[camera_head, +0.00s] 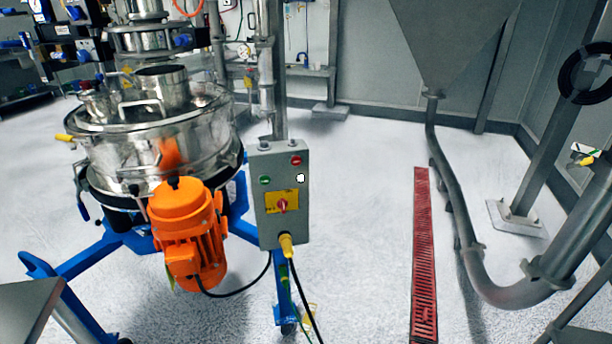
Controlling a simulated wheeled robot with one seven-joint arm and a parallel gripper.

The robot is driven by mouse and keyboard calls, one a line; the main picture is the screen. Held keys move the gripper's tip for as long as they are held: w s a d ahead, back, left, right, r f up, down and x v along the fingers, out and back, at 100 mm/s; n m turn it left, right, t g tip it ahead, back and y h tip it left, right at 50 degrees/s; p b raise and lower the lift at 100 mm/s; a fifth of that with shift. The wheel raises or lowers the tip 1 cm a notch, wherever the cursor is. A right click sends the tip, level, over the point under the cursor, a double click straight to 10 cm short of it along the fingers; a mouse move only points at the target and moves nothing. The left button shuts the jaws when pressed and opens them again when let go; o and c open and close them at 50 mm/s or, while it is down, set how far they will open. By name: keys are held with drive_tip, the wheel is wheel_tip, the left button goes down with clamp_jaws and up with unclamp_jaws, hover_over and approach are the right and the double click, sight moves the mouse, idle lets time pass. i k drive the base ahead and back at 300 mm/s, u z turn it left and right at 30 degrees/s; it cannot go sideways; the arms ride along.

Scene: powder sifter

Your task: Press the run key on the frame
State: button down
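A grey control box (267,228) is mounted on the blue sifter frame (85,258), right of the orange motor (183,228). Its front carries a green button (265,180) at left, a red button (296,160) at upper right and a white round button (300,178) below the red one. A red rotary switch (282,205) sits on a yellow plate below them. No key label is readable, so I cannot tell by text which is the run key. My gripper is not in view, and nothing covers the box front.
The steel sifter (150,140) stands behind the motor. A black cable with a yellow plug (286,245) hangs under the box. A red floor grate (424,255) and a grey pipe (455,190) below a hopper (445,40) are at right. The floor between box and grate is clear.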

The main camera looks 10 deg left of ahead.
sight(265, 180)
drive_tip(key=k, duration=0.85)
drive_tip(key=u, duration=0.45)
drive_tip(key=i, duration=0.95)
